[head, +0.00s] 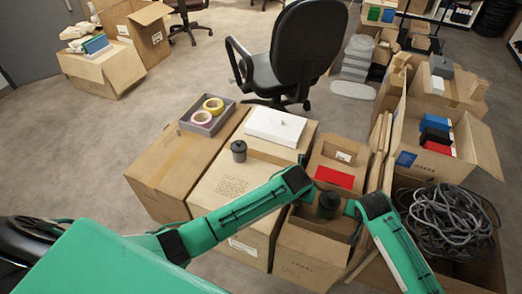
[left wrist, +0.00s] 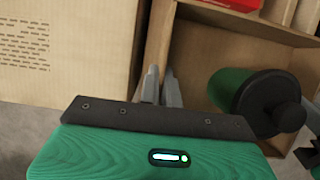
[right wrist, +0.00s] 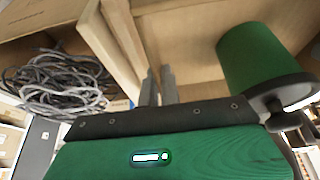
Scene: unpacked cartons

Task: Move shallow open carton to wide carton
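An open brown carton (head: 301,262), which looks like the shallow open carton, stands at the lower middle of the head view. My left gripper (left wrist: 161,85) has its fingers close together astride the top edge of the carton's left wall. My right gripper (right wrist: 158,87) is likewise closed about its right wall. A green cylinder with a black end, perhaps part of my arms, hides some of the inside. A wide closed carton (head: 219,190) with printed text stands directly left of it; I cannot tell for sure that this is the wide carton named.
The wide closed carton bears a dark canister (head: 239,151) and a white box (head: 275,125). Left of it a long carton (head: 160,175) bears a grey tray with tape rolls. A carton with a red panel (head: 334,177) stands behind. Coiled cable (head: 447,222) lies at right.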

